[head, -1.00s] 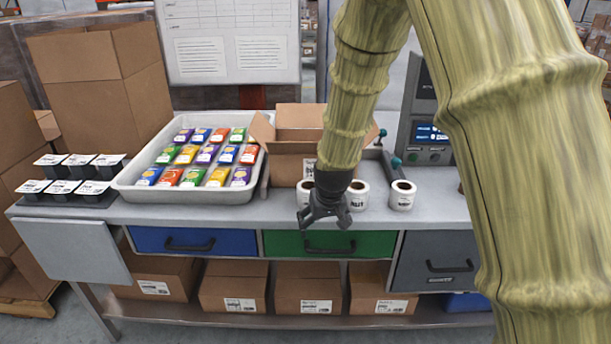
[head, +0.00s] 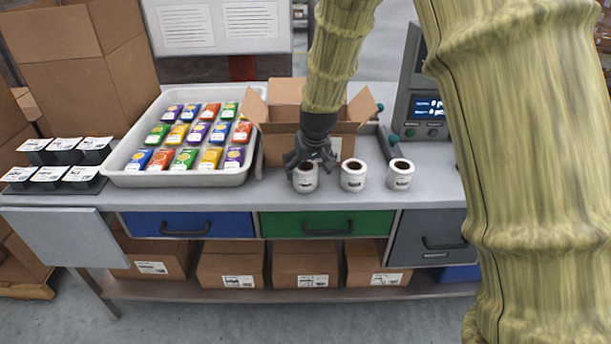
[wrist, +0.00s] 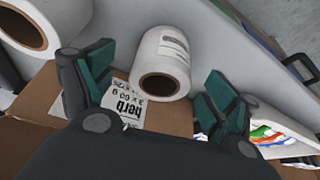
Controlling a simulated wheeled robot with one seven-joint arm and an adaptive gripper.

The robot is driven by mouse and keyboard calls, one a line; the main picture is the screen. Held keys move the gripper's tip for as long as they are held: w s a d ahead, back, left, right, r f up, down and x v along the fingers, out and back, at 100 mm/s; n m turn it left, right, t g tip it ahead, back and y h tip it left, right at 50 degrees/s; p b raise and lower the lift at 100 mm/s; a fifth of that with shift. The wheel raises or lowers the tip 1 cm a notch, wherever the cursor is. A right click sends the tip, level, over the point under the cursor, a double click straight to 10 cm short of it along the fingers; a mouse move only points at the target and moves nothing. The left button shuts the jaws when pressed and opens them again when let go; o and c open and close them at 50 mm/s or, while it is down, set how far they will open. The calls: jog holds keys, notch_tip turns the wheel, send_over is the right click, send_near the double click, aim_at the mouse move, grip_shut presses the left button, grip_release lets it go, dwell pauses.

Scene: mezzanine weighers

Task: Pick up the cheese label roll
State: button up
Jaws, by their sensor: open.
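Three white label rolls with brown cores stand in a row on the bench: a left roll (head: 305,182), a middle roll (head: 352,178) and a right roll (head: 400,176). Their print is too small to read, so I cannot tell which is cheese. My gripper (head: 310,162) is open just above and behind the left roll, overlapping its top edge. In the wrist view, one white roll (wrist: 165,52) shows ahead, between the open green-padded fingers (wrist: 158,92), with nothing gripped. Another roll (wrist: 40,22) is at the upper left.
An open carton (head: 278,145) stands close behind the rolls; its label (wrist: 125,104) reads "herb" in the wrist view. A tray of colourful packets (head: 115,172) is to the left. A scale display (head: 425,108) stands at right. Bare bench lies in front of the rolls.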

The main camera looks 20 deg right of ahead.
jog(key=shift+p+x, duration=0.55)
jog(key=shift+x, duration=2.1)
jog(key=shift+s+a, duration=0.15)
jog(key=shift+s, duration=0.1)
jog(key=shift+c, duration=0.3)
jog(key=c, duration=1.2)
jog(key=shift+o, duration=0.2)
jog(key=shift+r, duration=0.15)
